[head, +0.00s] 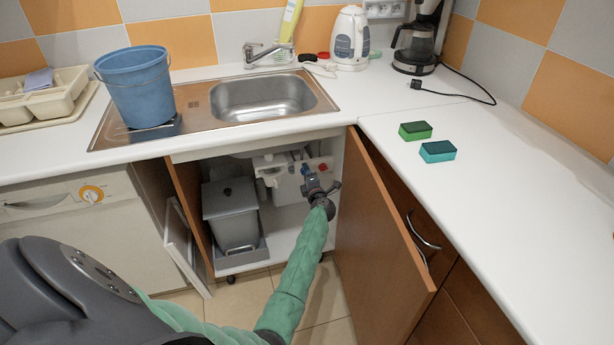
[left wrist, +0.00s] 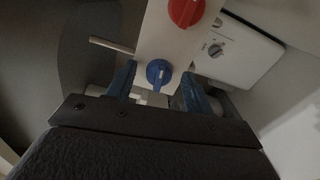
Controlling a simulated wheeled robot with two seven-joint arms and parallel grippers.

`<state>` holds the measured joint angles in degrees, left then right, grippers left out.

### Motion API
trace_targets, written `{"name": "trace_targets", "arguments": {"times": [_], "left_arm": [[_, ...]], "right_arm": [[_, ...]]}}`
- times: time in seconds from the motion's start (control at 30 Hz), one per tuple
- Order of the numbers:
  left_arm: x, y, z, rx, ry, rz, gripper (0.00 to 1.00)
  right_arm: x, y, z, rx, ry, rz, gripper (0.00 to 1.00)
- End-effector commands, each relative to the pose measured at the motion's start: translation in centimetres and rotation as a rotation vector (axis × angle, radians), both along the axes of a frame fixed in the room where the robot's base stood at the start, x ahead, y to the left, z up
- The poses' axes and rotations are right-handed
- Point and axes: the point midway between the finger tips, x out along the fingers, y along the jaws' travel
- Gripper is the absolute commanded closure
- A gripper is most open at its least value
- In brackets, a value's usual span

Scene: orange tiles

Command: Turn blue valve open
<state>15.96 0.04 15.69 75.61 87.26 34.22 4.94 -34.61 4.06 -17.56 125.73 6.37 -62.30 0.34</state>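The blue valve (left wrist: 159,73) is a small round knob on a pale panel in the left wrist view. A red valve (left wrist: 186,11) sits above it on the same panel. My left gripper (left wrist: 160,82) is open, with one blue finger on each side of the blue valve and a visible gap to each. I cannot tell how deep the fingertips reach. In the head view my left gripper (head: 315,186) is inside the open cabinet under the sink, in front of the white panel, and it hides part of the valves. My right gripper is not in view.
The cabinet door (head: 380,235) stands open to the right of my left arm. A grey bin (head: 232,213) stands inside the cabinet on the left. A blue bucket (head: 138,88) stands by the sink (head: 262,100). Two sponges (head: 438,151) lie on the right counter.

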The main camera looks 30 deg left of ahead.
Motion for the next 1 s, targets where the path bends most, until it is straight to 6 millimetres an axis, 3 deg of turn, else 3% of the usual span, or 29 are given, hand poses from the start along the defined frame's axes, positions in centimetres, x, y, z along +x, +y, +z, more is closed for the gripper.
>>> {"name": "trace_targets", "arguments": {"times": [0.23,0.7,1.0], "left_arm": [[-0.3,-0.3,-0.1,-0.001,0.001,0.001,0.48],[-4.3,-5.1,-0.1,-0.001,0.000,0.000,0.48],[-5.1,-6.0,0.0,0.001,0.001,0.000,0.48]], "right_arm": [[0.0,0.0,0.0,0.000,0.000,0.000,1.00],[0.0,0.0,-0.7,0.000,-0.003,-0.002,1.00],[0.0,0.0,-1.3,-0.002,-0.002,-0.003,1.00]]}}
